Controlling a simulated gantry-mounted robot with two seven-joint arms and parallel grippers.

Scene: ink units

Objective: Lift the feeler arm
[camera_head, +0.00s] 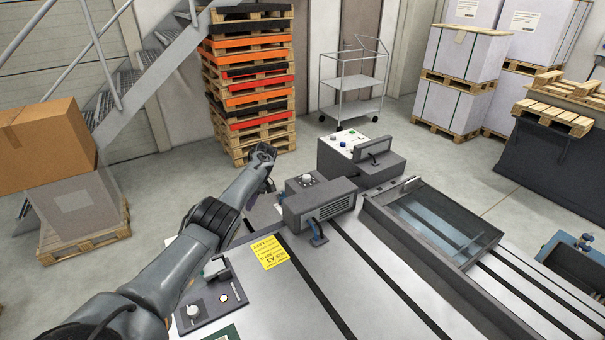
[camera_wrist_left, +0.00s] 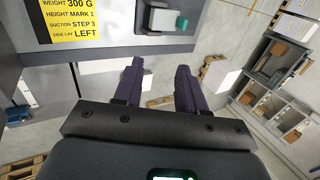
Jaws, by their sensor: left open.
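My left arm reaches in from the left over the machine, and its gripper (camera_head: 268,178) is left of the dark grey unit (camera_head: 318,196) with a knob on top and a blue lever (camera_head: 318,234) at its front. I cannot tell for certain which part is the feeler arm. In the left wrist view my left gripper (camera_wrist_left: 158,68) has two dark fingers apart with nothing between them. A grey block with a green button (camera_wrist_left: 181,23) lies beyond the fingertips, apart from them. My right gripper is not in view.
A yellow label (camera_head: 270,252) and a small control panel (camera_head: 212,300) sit on the machine top. A second control box (camera_head: 362,150) and a glass-covered tray (camera_head: 437,224) stand to the right. Stacked pallets (camera_head: 252,90) stand behind.

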